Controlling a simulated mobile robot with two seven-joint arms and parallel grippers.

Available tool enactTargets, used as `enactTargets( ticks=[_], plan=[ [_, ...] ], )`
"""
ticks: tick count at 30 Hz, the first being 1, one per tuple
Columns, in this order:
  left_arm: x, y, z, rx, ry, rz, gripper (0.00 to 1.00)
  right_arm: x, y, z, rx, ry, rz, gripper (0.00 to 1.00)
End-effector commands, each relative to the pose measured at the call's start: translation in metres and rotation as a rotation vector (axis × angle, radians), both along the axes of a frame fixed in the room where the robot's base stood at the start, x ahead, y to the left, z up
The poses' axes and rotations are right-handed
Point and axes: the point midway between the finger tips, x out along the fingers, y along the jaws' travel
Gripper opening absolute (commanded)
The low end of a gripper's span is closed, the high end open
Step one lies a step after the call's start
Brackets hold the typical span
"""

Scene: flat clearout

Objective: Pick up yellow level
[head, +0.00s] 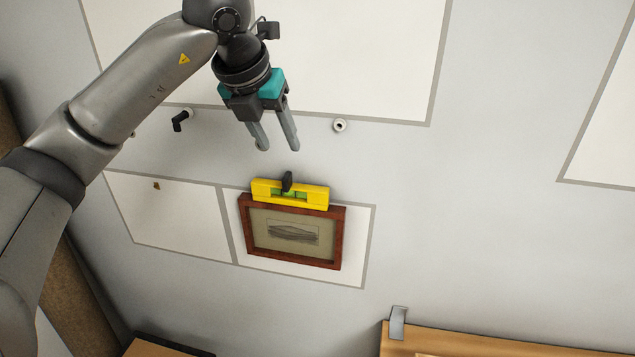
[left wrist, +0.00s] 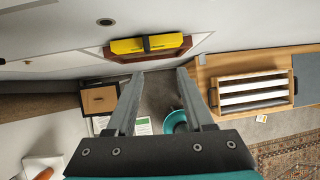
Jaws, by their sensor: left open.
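The yellow level (head: 317,195) rests along the top edge of a red-brown picture frame (head: 340,240) on the wall. A small black piece sits upright at the level's middle. My left gripper (head: 278,146) is open and empty, above the level in the head view and apart from it. In the left wrist view the level (left wrist: 125,46) shows beyond the tips of my left gripper (left wrist: 158,75), near the top of the picture. My right gripper is in neither view.
A white knob (head: 340,125) and a black hook (head: 181,121) stick out from the wall near my left gripper. A wooden edge with a metal bracket (head: 398,322) is at the lower right. The left wrist view shows a striped crate (left wrist: 253,92) and a teal bowl (left wrist: 175,121).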

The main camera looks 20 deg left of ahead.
Motion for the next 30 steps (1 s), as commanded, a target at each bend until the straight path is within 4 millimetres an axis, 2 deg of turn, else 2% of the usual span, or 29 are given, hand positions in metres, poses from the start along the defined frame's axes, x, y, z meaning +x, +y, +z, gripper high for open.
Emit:
enactTargets(
  ticks=[1, 5, 18, 25, 30],
  plan=[
    [-0.003, 0.009, 0.012, 0.039, -0.016, 0.029, 0.53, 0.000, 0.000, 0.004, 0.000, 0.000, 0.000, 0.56],
    [-0.005, 0.020, 0.016, 0.080, -0.029, 0.065, 0.53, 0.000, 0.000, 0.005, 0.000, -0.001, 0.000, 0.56],
    [0.035, 0.029, -0.056, 0.078, -0.027, 0.062, 0.53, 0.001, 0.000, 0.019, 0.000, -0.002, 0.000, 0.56],
    [0.043, 0.031, -0.070, 0.078, -0.029, 0.061, 0.53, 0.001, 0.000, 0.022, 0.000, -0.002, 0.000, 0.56],
    [0.054, 0.035, -0.087, 0.077, -0.025, 0.063, 0.53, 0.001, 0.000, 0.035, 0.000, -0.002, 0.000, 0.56]
  ],
)
